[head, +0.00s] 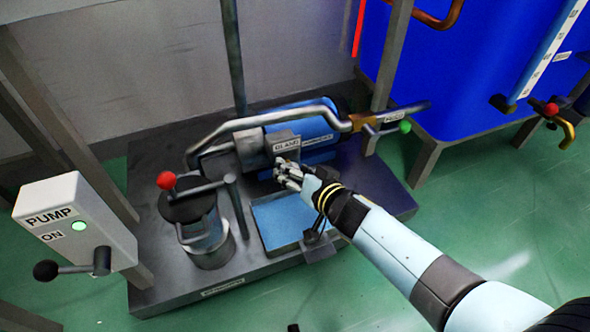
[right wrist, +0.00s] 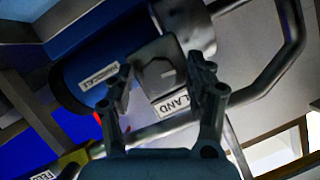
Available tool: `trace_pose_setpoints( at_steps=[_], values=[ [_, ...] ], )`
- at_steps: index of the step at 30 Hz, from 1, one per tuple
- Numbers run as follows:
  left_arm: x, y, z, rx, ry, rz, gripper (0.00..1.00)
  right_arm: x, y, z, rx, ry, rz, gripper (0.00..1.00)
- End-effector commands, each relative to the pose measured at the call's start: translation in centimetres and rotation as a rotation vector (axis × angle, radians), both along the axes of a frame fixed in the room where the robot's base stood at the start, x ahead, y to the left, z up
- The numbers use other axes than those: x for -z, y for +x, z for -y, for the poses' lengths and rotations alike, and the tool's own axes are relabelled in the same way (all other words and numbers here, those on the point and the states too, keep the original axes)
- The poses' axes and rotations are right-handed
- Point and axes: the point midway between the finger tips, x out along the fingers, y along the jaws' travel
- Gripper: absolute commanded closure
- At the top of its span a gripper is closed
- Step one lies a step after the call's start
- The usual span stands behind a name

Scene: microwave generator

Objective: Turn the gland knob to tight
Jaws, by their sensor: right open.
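The gland housing (head: 284,138) is a grey block with a GLAND label (head: 287,145), at the end of the blue pump cylinder (head: 303,125) in the head view. In the right wrist view, a grey gland part (right wrist: 158,68) lies beyond the fingertips, with the GLAND label (right wrist: 176,103) beside it. I cannot make out the knob's setting. My right gripper (head: 282,170) is open just in front of the gland in the head view and hides part of it. In the right wrist view its two fingers (right wrist: 160,82) are apart, with nothing clearly held. My left gripper is not in view.
A curved grey pipe (head: 270,117) runs over the gland. A strainer pot with a red-knobbed lever (head: 190,210) stands left of it. A PUMP ON box (head: 75,218) is at far left. A green-tipped lever (head: 404,127) and a blue tank (head: 470,70) are at right.

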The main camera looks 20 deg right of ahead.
Motion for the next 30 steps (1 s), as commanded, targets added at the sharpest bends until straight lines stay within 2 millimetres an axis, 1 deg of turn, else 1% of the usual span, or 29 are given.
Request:
trace_pose_setpoints(
  at_steps=[4, 7, 15, 18, 21, 24, 30],
  values=[
    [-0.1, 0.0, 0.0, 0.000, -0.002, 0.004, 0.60, -0.1, -0.4, 0.1, -0.001, -0.001, -0.001, 0.45],
    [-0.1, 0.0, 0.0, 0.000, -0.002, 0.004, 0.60, -0.5, -1.6, 0.4, 0.000, -0.002, -0.001, 0.45],
    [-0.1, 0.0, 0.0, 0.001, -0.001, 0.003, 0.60, -2.5, -7.2, 1.5, 0.000, -0.002, -0.003, 0.45],
    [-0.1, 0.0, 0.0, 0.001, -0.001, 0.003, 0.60, -3.2, -8.9, 1.9, 0.000, 0.000, -0.002, 0.45],
    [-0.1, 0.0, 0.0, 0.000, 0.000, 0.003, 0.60, -3.7, -10.1, 2.2, 0.000, 0.000, -0.001, 0.45],
    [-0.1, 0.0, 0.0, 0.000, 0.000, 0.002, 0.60, -4.0, -10.8, 2.3, 0.000, 0.000, -0.001, 0.45],
    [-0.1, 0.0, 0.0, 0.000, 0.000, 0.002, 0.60, -4.1, -11.0, 2.4, 0.000, -0.001, 0.000, 0.45]
  ],
)
